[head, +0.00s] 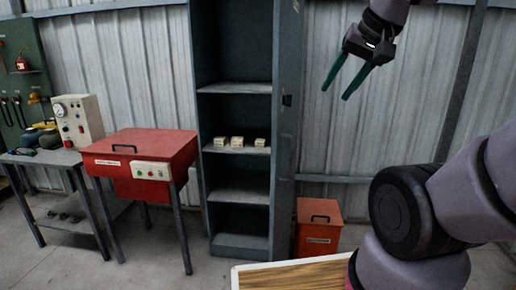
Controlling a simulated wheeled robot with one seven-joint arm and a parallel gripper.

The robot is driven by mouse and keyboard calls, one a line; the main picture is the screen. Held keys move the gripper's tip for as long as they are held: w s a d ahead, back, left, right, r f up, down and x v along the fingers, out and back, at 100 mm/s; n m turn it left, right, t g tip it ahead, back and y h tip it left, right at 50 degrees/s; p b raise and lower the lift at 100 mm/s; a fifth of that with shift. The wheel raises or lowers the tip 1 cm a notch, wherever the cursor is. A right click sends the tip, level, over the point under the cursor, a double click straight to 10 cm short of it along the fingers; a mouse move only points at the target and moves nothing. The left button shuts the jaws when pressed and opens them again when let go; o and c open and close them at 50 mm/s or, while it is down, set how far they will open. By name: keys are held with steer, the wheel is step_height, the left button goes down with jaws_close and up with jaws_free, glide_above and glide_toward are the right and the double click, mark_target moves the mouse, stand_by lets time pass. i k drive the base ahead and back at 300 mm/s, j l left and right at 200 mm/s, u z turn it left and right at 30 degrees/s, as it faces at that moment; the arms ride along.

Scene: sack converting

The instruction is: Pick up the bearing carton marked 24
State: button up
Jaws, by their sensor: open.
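Three small cream cartons stand in a row on a middle shelf (225,150) of the tall grey cabinet: a left carton (220,141), a middle carton (237,142) and a right carton (259,143). Their markings are too small to read, so I cannot tell which is marked 24. My gripper (338,86) is open and empty, high at the upper right. It is in front of the corrugated wall, right of the cabinet and well apart from the cartons.
The cabinet's open door (287,130) stands between my gripper and the shelves. A red machine (150,160) and a workbench (45,158) with a gauge box stand at left. A red bin (318,232) is right of the cabinet. A wooden-topped surface (300,275) is at the bottom.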

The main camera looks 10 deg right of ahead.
mark_target(219, 141)
steer(key=j+u, duration=0.1)
steer(key=u, duration=1.3)
steer(key=i+u, duration=0.2)
steer(key=i, duration=2.6)
steer(key=i+z, duration=0.1)
steer(key=z, duration=0.2)
steer(key=i+z, duration=0.1)
steer(key=z, duration=0.2)
steer(key=i+z, duration=0.1)
steer(key=z, duration=1.7)
